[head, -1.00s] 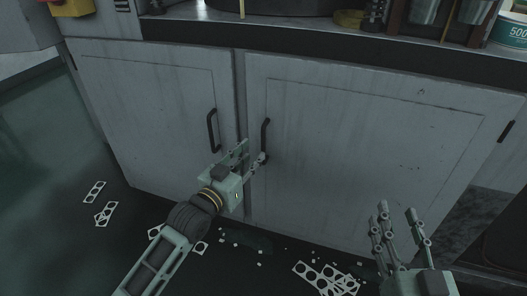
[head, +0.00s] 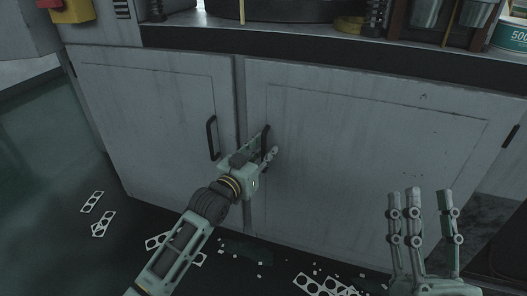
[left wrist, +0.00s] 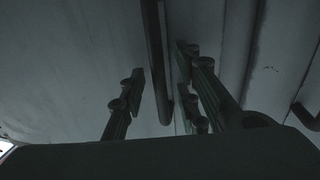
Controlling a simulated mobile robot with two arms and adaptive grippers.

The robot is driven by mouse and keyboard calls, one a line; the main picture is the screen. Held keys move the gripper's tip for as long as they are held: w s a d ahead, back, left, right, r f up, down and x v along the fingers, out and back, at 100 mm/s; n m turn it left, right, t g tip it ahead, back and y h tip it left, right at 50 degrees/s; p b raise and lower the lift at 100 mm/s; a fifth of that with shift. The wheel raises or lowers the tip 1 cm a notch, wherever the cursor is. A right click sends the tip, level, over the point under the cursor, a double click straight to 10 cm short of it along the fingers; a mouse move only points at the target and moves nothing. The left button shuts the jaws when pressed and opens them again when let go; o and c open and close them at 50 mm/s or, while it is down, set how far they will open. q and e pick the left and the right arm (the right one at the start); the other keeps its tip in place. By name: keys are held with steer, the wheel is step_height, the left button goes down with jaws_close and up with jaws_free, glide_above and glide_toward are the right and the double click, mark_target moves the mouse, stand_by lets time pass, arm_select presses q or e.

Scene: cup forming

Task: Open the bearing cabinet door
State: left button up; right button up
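The cabinet has two grey, worn doors, the left door (head: 150,110) and the right door (head: 375,150), both closed. Each has a dark vertical bar handle near the middle seam: the left handle (head: 211,138) and the right handle (head: 266,135). My left gripper (head: 266,146) is at the right handle and partly covers it. In the left wrist view the right handle (left wrist: 157,50) runs between the spread fingers of my left gripper (left wrist: 162,85), with gaps visible. My right gripper (head: 424,205) is open and empty, in front of the right door's lower right part.
A worktop (head: 300,38) with containers runs above the doors. Punched white sheet scraps (head: 103,223) and small bits lie on the dark floor (head: 60,165). The left handle is close beside my left gripper.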

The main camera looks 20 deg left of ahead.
arm_select(q)
jaws_close()
stand_by(0.5)
